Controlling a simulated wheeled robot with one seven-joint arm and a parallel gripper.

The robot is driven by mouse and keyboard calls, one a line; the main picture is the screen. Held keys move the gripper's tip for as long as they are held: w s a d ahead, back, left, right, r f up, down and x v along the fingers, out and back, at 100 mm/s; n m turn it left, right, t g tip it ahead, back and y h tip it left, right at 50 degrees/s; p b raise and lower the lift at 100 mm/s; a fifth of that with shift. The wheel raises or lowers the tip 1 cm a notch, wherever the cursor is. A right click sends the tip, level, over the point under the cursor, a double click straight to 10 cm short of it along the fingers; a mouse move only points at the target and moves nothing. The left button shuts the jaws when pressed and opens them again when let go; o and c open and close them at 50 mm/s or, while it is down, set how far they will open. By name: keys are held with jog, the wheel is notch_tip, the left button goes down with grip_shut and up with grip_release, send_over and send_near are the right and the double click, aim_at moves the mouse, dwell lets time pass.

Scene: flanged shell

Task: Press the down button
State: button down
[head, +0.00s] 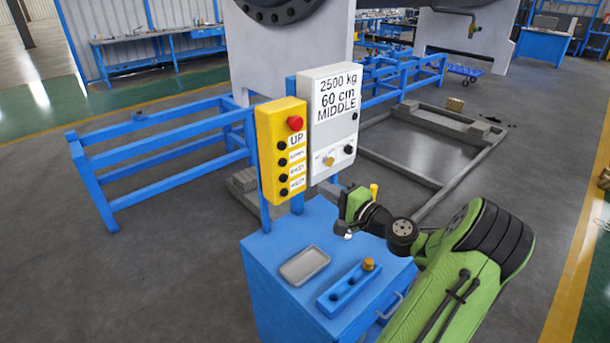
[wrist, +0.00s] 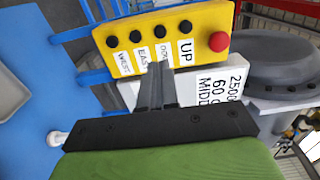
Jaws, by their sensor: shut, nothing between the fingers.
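The yellow control box (head: 270,165) stands on a post above the blue cabinet. It has a red knob (head: 295,123) and a column of black buttons labelled UP and, below, smaller words. The down button (head: 283,162) is second from the top; in the wrist view the down button (wrist: 160,32) sits between UP and EAST, its label partly covered by my fingers. My gripper (wrist: 156,72) is shut and empty, its tips overlapping the box's lower edge in that view. In the head view its fingers (head: 328,187) are right of the yellow box, apart from the down button.
A white-grey box (head: 333,120) reading "2500 kg 60 cm MIDDLE" stands beside the yellow box. Below, the blue cabinet top (head: 270,250) carries a grey tray (head: 304,265) and a blue block (head: 348,288). Blue rails (head: 150,155) stand behind left.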

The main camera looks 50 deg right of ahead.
aim_at(284, 164)
jog(key=w, duration=0.4)
jog(key=w+d+p, duration=0.1)
jog(key=w, duration=0.8)
jog(key=shift+w+d+p, duration=0.15)
jog(key=shift+w+p, duration=0.1)
jog(key=shift+p, duration=0.15)
